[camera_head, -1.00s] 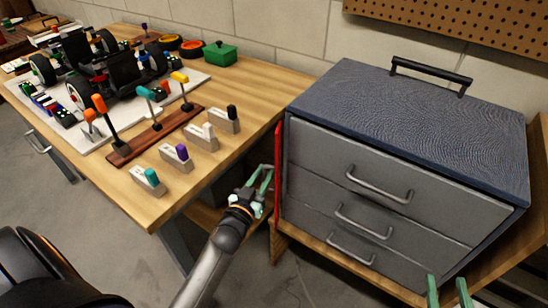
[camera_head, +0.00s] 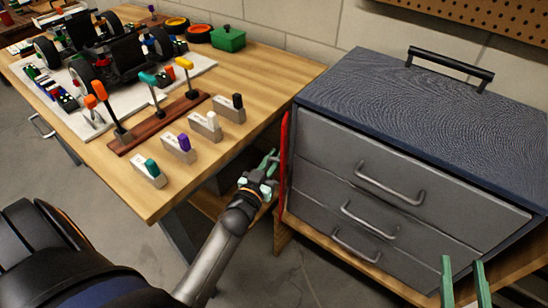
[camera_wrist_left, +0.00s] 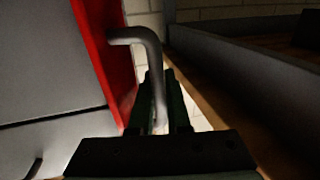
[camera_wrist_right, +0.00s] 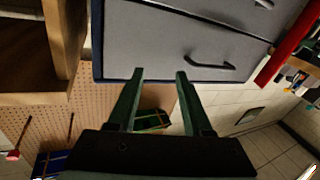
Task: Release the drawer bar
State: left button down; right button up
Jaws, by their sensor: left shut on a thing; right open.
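The red drawer bar (camera_head: 284,148) stands upright along the left front edge of the grey three-drawer cabinet (camera_head: 398,168). In the left wrist view the red bar (camera_wrist_left: 103,45) has a bent grey handle (camera_wrist_left: 150,50). My left gripper (camera_head: 270,160) is beside the red bar. In its wrist view my left gripper (camera_wrist_left: 163,95) is shut on the grey handle, which lies between the fingers. My right gripper (camera_head: 462,265) is open and empty in front of the cabinet's right part; it also shows open in its wrist view (camera_wrist_right: 159,75). The drawers look shut.
A wooden table (camera_head: 270,85) at the left holds a racecar (camera_head: 110,60), a row of levers (camera_head: 155,120) and several small grey blocks with coloured knobs. The cabinet has a black top handle (camera_head: 450,64). A wooden shelf (camera_head: 345,252) lies under it. Floor is open between table and cabinet.

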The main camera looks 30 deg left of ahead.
dwell(0.4)
pick_arm(q)
jog(key=m+h+p, duration=0.2)
jog(key=h, duration=0.1)
jog(key=w+m+h+p, duration=0.1)
jog(key=m+h+p, duration=0.1)
jog(key=h, duration=0.1)
jog(key=shift+h, duration=0.3)
pick_arm(e)
jog(key=s+f+m+g+h, duration=0.1)
jog(key=s+f+g, duration=0.3)
jog(key=f, duration=0.5)
jog(key=s+f+m+g+h, duration=0.1)
jog(key=s+f+g, duration=0.3)
jog(key=f, duration=0.5)
jog(key=shift+m+g, duration=0.3)
pick_arm(q)
jog(key=c, duration=1.2)
grip_release()
jog(key=shift+o, duration=0.2)
jog(key=shift+s+a, duration=0.1)
jog(key=shift+s, duration=0.05)
pick_arm(e)
jog(key=shift+s, duration=0.15)
